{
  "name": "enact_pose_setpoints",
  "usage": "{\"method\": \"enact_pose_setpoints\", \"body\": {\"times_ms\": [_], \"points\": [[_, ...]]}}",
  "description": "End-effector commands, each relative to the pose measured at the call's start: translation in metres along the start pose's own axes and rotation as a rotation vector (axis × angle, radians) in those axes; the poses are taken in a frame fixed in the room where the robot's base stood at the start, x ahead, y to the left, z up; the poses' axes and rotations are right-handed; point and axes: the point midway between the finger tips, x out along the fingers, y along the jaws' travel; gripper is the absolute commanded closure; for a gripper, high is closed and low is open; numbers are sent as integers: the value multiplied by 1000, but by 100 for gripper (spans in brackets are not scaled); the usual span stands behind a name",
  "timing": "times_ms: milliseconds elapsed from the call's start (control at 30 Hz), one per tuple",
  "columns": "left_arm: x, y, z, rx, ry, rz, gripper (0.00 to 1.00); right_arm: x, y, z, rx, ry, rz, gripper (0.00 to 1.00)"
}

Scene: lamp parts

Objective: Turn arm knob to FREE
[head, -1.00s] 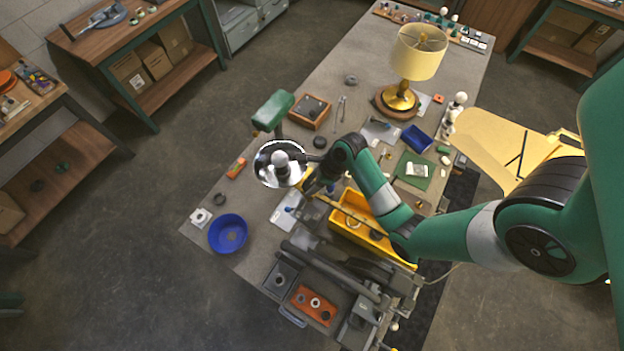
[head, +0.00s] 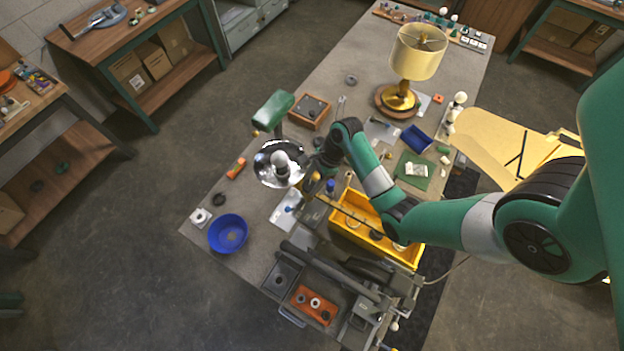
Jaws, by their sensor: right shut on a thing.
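My right gripper (head: 314,181) comes in from the right and points down at the left end of a thin brass rod (head: 350,213), just right of a shiny reflector dish (head: 268,173) with a white bulb. It is shut on a small part there that I take to be the arm knob; the fingers and wrist mostly hide it. I cannot read any FREE marking or the knob's angle. The rod lies across above a yellow bin (head: 400,254). My left gripper is not in view.
A green lamp head (head: 273,109) stands behind the dish. A blue bowl (head: 228,234) is front left, and a wooden box (head: 309,111) lies behind. A brass table lamp (head: 418,53) stands farther back. Grey fixtures (head: 325,272) crowd the front.

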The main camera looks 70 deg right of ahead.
Motion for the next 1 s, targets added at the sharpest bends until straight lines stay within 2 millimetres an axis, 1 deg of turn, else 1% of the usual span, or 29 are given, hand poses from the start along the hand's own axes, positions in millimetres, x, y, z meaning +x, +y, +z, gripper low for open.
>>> {"method": "enact_pose_setpoints", "body": {"times_ms": [233,600,633,767,800,1000], "points": [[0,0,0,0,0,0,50,0,0,1,-49,-1,20,100],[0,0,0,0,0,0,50,0,0,1,-52,-1,22,100],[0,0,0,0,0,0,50,0,0,1,-52,-1,22,41],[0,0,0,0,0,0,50,0,0,1,-51,-1,21,17],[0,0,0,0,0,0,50,0,0,1,-51,-1,21,16],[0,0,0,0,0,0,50,0,-1,1,-51,-1,19,16]]}}
